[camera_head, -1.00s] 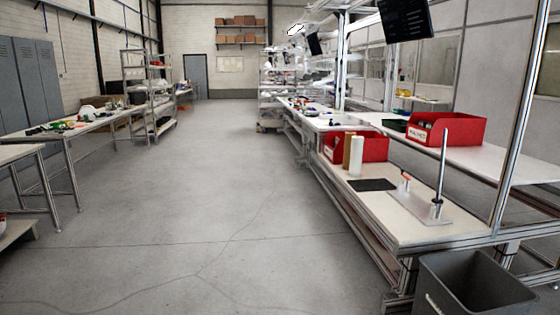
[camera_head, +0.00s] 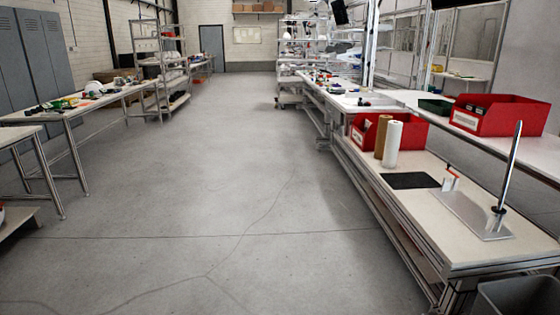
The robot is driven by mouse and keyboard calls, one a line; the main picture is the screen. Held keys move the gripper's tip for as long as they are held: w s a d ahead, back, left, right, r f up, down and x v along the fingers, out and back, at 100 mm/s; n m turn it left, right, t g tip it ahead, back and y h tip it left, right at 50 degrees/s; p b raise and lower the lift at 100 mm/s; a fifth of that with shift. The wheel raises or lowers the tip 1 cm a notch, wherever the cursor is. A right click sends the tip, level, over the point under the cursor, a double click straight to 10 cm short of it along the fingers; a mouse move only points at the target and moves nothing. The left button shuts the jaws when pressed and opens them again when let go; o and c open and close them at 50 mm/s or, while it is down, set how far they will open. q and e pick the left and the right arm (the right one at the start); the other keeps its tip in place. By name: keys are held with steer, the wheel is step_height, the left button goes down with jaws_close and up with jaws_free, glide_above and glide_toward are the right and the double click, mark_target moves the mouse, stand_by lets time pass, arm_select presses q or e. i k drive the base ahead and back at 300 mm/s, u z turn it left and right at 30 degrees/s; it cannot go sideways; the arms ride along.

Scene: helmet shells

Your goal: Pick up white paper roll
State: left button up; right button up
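The white paper roll (camera_head: 393,145) stands upright on the long workbench (camera_head: 436,215) at the right. A brown roll (camera_head: 381,137) stands upright close beside it on the left, partly behind it. A red bin (camera_head: 414,129) is just behind the two rolls. Neither of my grippers shows in the head view.
A dark mat (camera_head: 410,181) lies in front of the rolls. A metal plate with an upright rod (camera_head: 506,170) stands nearer on the bench. A second red bin (camera_head: 497,116) sits on the bench at far right. A grey waste bin (camera_head: 518,298) is at bottom right. The floor (camera_head: 230,200) is clear.

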mark_target(394, 128)
steer(key=u, duration=0.25)
steer(key=i, duration=2.3)
steer(key=z, duration=0.5)
steer(key=i, duration=1.8)
steer(key=z, duration=2.05)
steer(key=i, duration=0.85)
steer(key=z, duration=0.55)
